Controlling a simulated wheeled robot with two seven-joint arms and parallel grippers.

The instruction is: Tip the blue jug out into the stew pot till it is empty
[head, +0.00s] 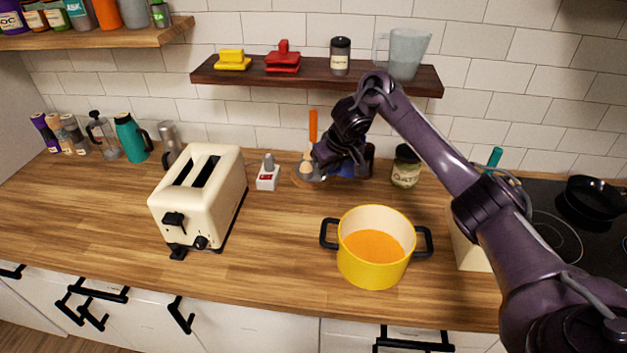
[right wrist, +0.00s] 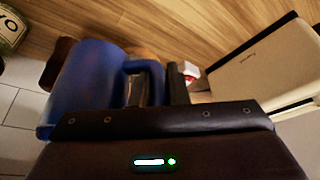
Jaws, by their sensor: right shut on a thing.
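The blue jug (right wrist: 85,85) fills the left of the right wrist view. Its handle (right wrist: 155,68) is between the fingers of my right gripper (right wrist: 158,92), which is shut on it. In the head view my right gripper (head: 328,158) is at the back of the counter, and only a small blue part of the jug (head: 346,171) shows beside it. Whether the jug is touching the counter, and what is inside it, I cannot tell. The yellow stew pot (head: 371,268), with black side handles and orange contents, stands nearer the front, apart from the jug. My left gripper is not in view.
A cream toaster (head: 200,200) stands left of the pot. An oats jar (head: 406,166) stands right of the gripper, and a small white box (head: 267,178) left of it. A dark wall shelf (head: 310,77) hangs above. The counter between toaster and pot is clear.

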